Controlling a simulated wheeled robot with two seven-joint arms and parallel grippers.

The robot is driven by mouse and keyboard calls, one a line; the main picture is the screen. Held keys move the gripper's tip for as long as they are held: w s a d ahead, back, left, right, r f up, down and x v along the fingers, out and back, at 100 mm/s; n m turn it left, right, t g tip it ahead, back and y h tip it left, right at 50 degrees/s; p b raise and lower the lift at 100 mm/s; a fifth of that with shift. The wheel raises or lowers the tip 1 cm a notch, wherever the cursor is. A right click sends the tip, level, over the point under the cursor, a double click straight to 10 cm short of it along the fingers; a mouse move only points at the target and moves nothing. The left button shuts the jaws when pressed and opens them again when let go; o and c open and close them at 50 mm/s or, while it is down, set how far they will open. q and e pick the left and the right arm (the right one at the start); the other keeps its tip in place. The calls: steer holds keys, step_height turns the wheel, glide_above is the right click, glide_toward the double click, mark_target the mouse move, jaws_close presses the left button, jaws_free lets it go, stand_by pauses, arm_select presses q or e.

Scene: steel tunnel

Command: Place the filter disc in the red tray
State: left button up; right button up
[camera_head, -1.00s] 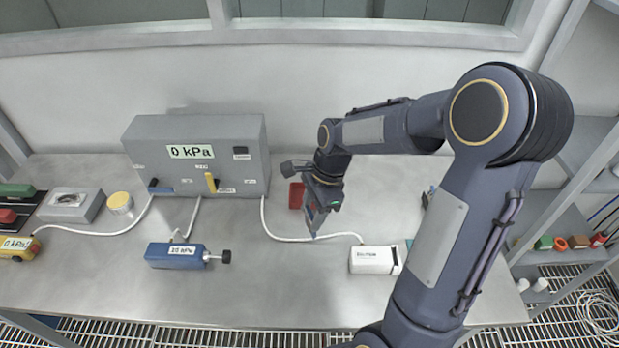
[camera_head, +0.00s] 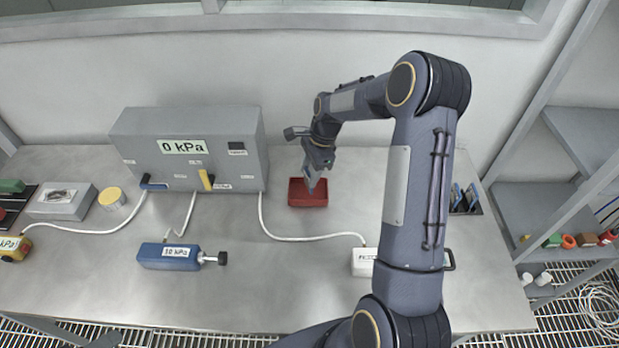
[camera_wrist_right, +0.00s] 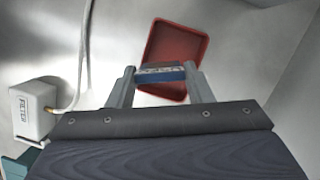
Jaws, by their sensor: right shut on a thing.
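The red tray (camera_head: 308,203) is a small open box on the bench, right of the grey pressure unit. It also shows in the wrist view (camera_wrist_right: 177,45), just beyond my fingers. My right gripper (camera_head: 314,186) is over the tray, pointing down. In the wrist view its fingers (camera_wrist_right: 160,78) are shut on a thin blue-grey piece, seen edge-on, which I take as the filter disc (camera_wrist_right: 160,74). It overlaps the tray in that view; its height above the tray floor is hard to tell. The left gripper is not in view.
A white box labelled FILTER (camera_wrist_right: 33,112) with a hose stands nearby. The grey pressure unit (camera_head: 190,150) reads 0 kPa. A blue cylinder block (camera_head: 168,257) lies at front left. A dark rack with blue pieces (camera_head: 465,198) is at right. The bench's front middle is clear.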

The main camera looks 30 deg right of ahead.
steer(key=shift+w+d+f+b, duration=0.1)
steer(key=shift+w+f+b, duration=0.15)
steer(key=shift+f+b, duration=0.4)
steer(key=shift+w+d+f+b, duration=0.15)
steer(key=shift+w+f+b, duration=0.1)
steer(key=shift+f, duration=0.7)
steer(key=shift+w+d+f+b, duration=0.1)
steer(key=shift+w+f+b, duration=0.1)
steer(key=shift+f+b, duration=0.45)
steer(key=shift+f, duration=0.2)
steer(key=shift+f, duration=0.15)
steer(key=o, duration=0.9)
steer(key=shift+o, duration=0.2)
